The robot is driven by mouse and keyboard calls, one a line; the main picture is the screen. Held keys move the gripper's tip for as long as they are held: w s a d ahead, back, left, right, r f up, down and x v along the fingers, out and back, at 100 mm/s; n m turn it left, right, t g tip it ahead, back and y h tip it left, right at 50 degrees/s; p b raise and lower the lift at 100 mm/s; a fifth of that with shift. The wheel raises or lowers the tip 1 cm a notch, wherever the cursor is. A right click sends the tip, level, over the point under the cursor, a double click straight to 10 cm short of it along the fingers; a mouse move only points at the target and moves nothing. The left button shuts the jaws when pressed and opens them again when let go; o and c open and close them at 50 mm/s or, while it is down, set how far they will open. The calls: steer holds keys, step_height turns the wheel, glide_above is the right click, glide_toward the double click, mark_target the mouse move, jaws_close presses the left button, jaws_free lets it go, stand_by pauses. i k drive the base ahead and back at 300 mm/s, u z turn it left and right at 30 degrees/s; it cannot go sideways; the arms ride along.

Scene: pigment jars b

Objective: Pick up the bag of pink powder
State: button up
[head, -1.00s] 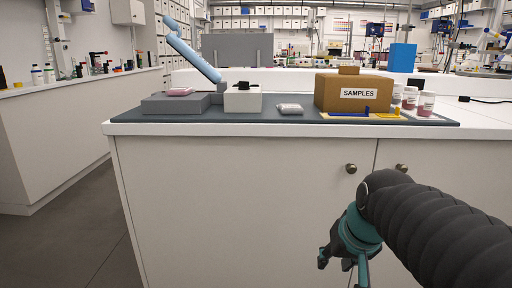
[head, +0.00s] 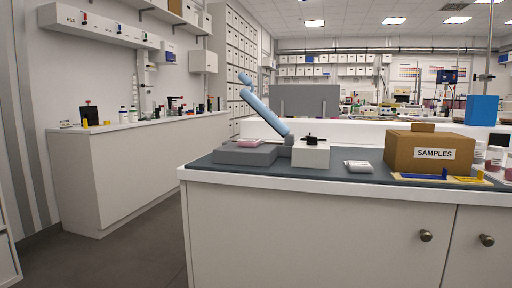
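The bag of pink powder (head: 263,143) lies flat on top of a low grey block (head: 244,156) at the left end of the bench's dark mat. A second bag, pale grey-white (head: 359,166), lies on the mat right of the white box. My gripper does not show in the head view now, so its opening and contents are hidden.
A brown SAMPLES box (head: 428,152) and jars (head: 494,157) stand at right. Open floor (head: 150,240) lies between this bench and the left counter (head: 140,165).

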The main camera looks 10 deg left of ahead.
mark_target(245, 142)
steer(key=u, duration=2.4)
steer(key=i, duration=2.95)
steer(key=z, duration=2.6)
